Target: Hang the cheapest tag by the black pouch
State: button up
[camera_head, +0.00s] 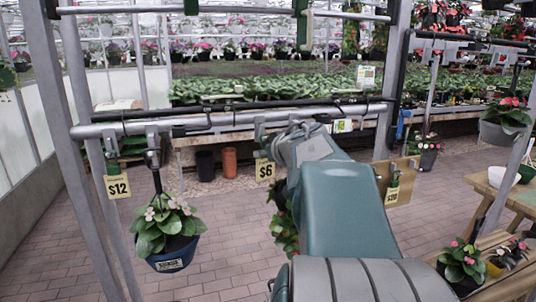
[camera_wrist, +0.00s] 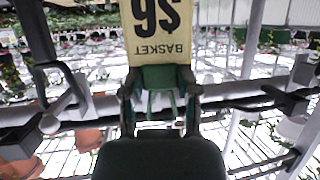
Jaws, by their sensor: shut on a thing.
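My gripper (camera_wrist: 160,100) is shut on the green clip (camera_wrist: 160,78) of the yellow $6 tag (camera_wrist: 157,30), which appears upside down in the wrist view. In the head view the $6 tag (camera_head: 265,170) is just below the grey rail, left of my arm; my arm hides the gripper there. A yellow $12 tag (camera_head: 117,186) hangs at the left of the rail. A $20 tag (camera_head: 391,198) is on a wooden board at right. A dark, navy-looking hanging planter (camera_head: 172,259) with white flowers hangs right of the $12 tag; I cannot tell whether it is the black pouch.
The grey rail (camera_head: 230,118) spans the frame between metal posts. A leafy plant (camera_head: 282,222) is partly hidden behind my arm. A grey hanging pot (camera_head: 497,132) and a wooden table (camera_head: 500,188) stand at right. The brick floor at front left is open.

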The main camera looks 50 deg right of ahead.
jog(key=shift+w+d+f, duration=0.15)
jog(key=shift+w+d, duration=0.9)
jog(key=shift+w, duration=0.05)
jog(key=shift+w, duration=0.1)
jog(key=shift+w, duration=0.3)
jog(key=shift+w+d+f, duration=0.1)
jog(key=shift+f, duration=0.1)
dwell(0.5)
jog(key=shift+f, duration=0.25)
